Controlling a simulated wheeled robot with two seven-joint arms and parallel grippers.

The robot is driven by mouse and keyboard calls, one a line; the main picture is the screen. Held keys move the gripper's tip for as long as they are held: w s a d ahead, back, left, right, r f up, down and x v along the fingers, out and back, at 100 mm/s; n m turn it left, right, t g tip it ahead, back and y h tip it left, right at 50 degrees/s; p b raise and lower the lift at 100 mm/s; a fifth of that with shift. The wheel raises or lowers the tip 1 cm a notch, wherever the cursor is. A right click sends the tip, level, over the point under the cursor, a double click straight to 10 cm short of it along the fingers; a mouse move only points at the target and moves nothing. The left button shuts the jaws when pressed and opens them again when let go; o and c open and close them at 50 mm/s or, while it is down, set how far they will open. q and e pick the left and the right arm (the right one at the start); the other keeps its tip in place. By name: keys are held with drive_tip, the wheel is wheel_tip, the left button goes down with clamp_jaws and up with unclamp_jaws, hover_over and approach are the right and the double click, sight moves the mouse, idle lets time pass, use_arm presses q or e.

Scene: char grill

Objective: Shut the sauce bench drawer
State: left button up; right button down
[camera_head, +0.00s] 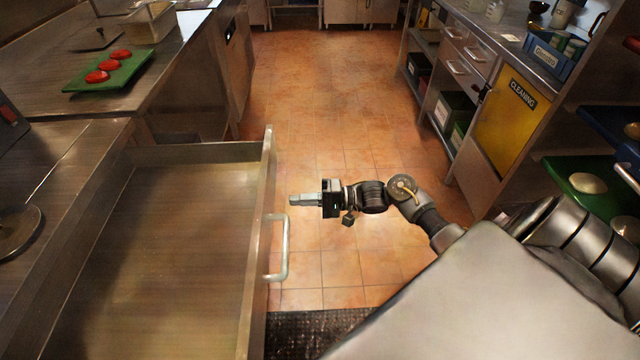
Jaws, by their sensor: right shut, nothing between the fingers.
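The sauce bench drawer (170,215) stands pulled out at the left, and its inside looks empty. Its front panel (258,235) faces right and carries a pale bar handle (283,248). My right gripper (292,200) is shut and empty. It points left toward the outer side of the front panel, just above and to the right of the handle in the picture, with a small gap seeming to remain between its fingertips and the panel. My left gripper is not in view.
The steel bench (60,170) runs along the left, with a green board (112,76) bearing red patties. A shelved counter with a yellow cleaning cabinet (507,125) lines the right. The tiled floor (320,90) between is clear. A dark mat (310,330) lies at the bottom.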

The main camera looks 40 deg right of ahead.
sight(270, 201)
drive_tip(key=shift+x, duration=2.4)
